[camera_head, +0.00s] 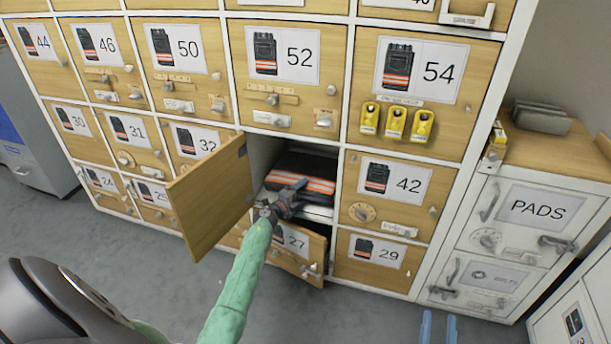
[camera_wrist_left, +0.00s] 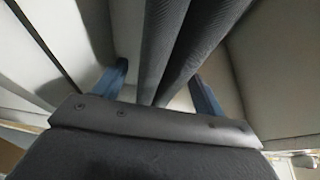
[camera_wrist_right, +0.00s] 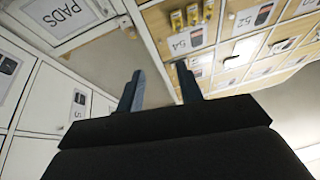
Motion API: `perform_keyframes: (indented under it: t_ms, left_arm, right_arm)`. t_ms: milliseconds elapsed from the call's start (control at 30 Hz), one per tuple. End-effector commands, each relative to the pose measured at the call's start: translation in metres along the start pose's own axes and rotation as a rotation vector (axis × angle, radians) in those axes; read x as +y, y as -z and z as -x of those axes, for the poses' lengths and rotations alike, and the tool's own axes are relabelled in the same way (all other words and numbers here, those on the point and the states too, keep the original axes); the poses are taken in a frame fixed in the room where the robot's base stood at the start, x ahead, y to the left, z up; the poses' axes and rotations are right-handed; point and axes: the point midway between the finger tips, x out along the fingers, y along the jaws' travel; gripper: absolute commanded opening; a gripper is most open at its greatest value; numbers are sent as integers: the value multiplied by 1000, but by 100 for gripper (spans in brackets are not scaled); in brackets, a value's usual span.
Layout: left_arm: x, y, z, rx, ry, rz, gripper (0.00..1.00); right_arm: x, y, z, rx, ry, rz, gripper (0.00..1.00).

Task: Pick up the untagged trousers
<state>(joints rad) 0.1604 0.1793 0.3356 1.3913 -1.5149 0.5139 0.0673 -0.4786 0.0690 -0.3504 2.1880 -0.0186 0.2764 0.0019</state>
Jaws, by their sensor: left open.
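Folded dark trousers with orange and pale reflective bands (camera_head: 305,166) lie in an open locker compartment left of locker 42. No tag shows on their visible part; the rest is hidden. My left gripper (camera_head: 288,198) is at the mouth of this compartment, in front of the trousers. In the left wrist view its blue fingers stand apart, with dark ribbed folded cloth (camera_wrist_left: 180,45) between and beyond them. I cannot tell whether they touch it. My right gripper (camera_head: 438,327) is low at the bottom edge of the head view; its fingers are apart and empty in the right wrist view (camera_wrist_right: 160,80).
The compartment's wooden door (camera_head: 212,197) stands swung open to the left. Door 27 (camera_head: 292,243) below is ajar. Closed numbered lockers surround them. A white PADS cabinet (camera_head: 528,207) stands at the right. Grey floor in front is free.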

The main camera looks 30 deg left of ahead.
Motion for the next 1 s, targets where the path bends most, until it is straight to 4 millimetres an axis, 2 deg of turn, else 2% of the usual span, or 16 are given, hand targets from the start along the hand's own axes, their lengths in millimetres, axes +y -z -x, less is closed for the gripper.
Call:
perform_keyframes:
  t_ms: [200, 533, 567, 900, 1000]
  left_arm:
    - [0, -1, -14, -1, 1, -1, 71]
    - [-1, 0, -16, -1, 0, -1, 71]
    - [-1, 0, -16, -1, 0, -1, 67]
    - [0, 0, -16, -1, 0, -1, 0]
    - [-2, -1, -17, -1, 2, -2, 0]
  right_arm:
    - [-1, 26, -7, 89, 6, 8, 36]
    - [-2, 32, -8, 106, 7, 10, 36]
    - [-2, 32, -8, 106, 7, 10, 36]
    - [-1, 32, -9, 107, 7, 11, 36]
    - [-1, 33, -9, 107, 7, 11, 36]
